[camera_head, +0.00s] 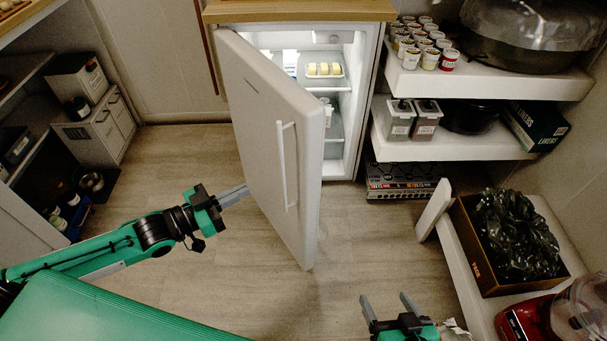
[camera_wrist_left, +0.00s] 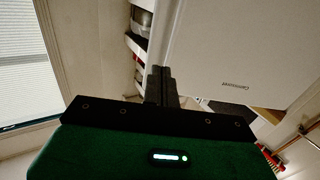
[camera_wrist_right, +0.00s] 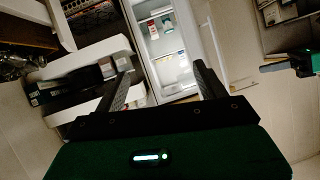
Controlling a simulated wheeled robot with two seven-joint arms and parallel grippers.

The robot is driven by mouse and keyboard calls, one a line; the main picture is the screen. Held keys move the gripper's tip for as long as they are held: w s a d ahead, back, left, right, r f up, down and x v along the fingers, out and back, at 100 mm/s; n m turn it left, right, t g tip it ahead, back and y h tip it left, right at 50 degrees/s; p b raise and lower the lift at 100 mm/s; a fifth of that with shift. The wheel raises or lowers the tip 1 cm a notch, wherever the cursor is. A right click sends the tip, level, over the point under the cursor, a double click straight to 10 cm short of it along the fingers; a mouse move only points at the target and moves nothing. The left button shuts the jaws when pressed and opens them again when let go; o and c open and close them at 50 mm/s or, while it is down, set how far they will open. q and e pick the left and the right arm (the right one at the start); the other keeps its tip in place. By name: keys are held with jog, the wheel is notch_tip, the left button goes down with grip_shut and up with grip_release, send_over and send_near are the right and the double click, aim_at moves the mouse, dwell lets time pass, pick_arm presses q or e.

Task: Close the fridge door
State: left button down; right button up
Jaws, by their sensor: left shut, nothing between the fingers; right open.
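The white fridge door (camera_head: 270,140) stands wide open in the head view, hinged at the left and swung out toward me, with a vertical handle (camera_head: 287,165) on its outer face. The lit fridge interior (camera_head: 335,110) shows to its right. My left gripper (camera_head: 245,189) is shut and empty, at the left of the door's outer face; whether it touches the door I cannot tell. The door also fills the upper right of the left wrist view (camera_wrist_left: 230,50). My right gripper (camera_head: 385,300) is open and empty, low in front of the door's right side. The right wrist view shows the open fridge (camera_wrist_right: 165,50) ahead.
White shelves (camera_head: 480,82) with jars and boxes stand right of the fridge. A lower right shelf holds a box with a black bag (camera_head: 515,235) and a red appliance (camera_head: 530,318). The floor (camera_head: 370,235) before the fridge is clear.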

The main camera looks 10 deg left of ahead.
pick_arm(q)
jog(key=b, duration=0.2)
send_near(301, 162)
jog(key=x, duration=0.5)
jog(key=shift+w+d+f+b, duration=0.1)
jog(key=shift+w+d+b, duration=0.15)
jog(key=shift+w+b, duration=0.1)
jog(key=shift+w+d, duration=0.35)
pick_arm(e)
jog(key=w+r+t+y, duration=0.1)
jog(key=w+r+t, duration=0.2)
jog(key=r+t, duration=0.2)
jog(key=shift+w+a+r+t, duration=0.15)
jog(key=shift+r+t, duration=0.25)
jog(key=shift+r, duration=0.75)
